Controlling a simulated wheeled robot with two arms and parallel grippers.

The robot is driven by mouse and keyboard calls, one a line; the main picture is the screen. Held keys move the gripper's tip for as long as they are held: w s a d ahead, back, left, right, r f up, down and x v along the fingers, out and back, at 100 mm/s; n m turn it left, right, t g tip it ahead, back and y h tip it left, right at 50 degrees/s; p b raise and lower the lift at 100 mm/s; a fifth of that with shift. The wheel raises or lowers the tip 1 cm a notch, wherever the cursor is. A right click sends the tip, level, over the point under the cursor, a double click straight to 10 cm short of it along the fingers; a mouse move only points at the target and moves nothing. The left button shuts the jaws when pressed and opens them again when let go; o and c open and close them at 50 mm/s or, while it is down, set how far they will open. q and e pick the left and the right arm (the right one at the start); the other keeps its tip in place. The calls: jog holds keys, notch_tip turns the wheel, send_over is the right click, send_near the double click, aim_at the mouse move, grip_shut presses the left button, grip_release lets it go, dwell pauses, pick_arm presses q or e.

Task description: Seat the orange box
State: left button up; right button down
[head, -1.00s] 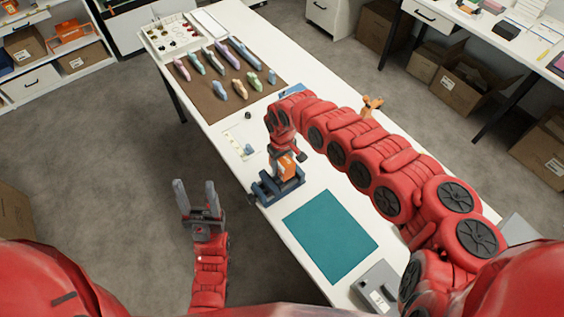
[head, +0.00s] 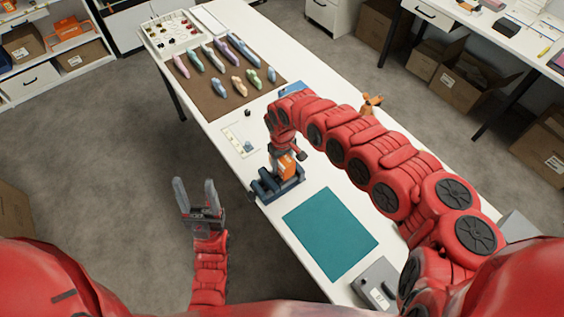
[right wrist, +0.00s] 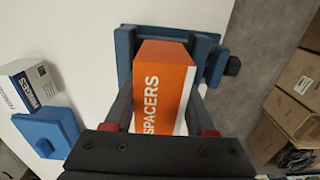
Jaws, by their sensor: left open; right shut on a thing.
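The orange box (right wrist: 166,82), lettered SPACERS, is between the two fingers of my right gripper (right wrist: 160,100), which is shut on it. In the head view the box (head: 286,166) is at the blue fixture (head: 265,186) by the near table edge. In the right wrist view the fixture's blue walls (right wrist: 125,50) show behind and beside the box. Its lower end is hidden, so I cannot tell whether it touches the fixture's floor. My left gripper (head: 197,200) is open and empty, over the floor left of the table.
A teal mat (head: 330,232) and a grey device (head: 378,284) lie nearer on the table. A brown mat (head: 206,92) with several tools lies farther off. In the right wrist view a HINGES box (right wrist: 25,85) stands beside a blue block (right wrist: 47,125).

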jog(key=shift+f+b, duration=1.6)
jog(key=shift+f, duration=0.6)
jog(key=shift+c, duration=0.7)
grip_release()
jog(key=shift+r, duration=0.1)
jog(key=shift+w+r, duration=0.15)
jog(key=shift+r, duration=0.05)
notch_tip(320, 180, up, 7)
jog(key=shift+w+f+b, duration=0.1)
jog(key=shift+b, duration=0.5)
jog(key=r+p, duration=0.4)
jog(key=r, duration=0.6)
jog(key=shift+s+r, duration=0.1)
jog(key=shift+s, duration=0.1)
jog(key=shift+s, duration=0.1)
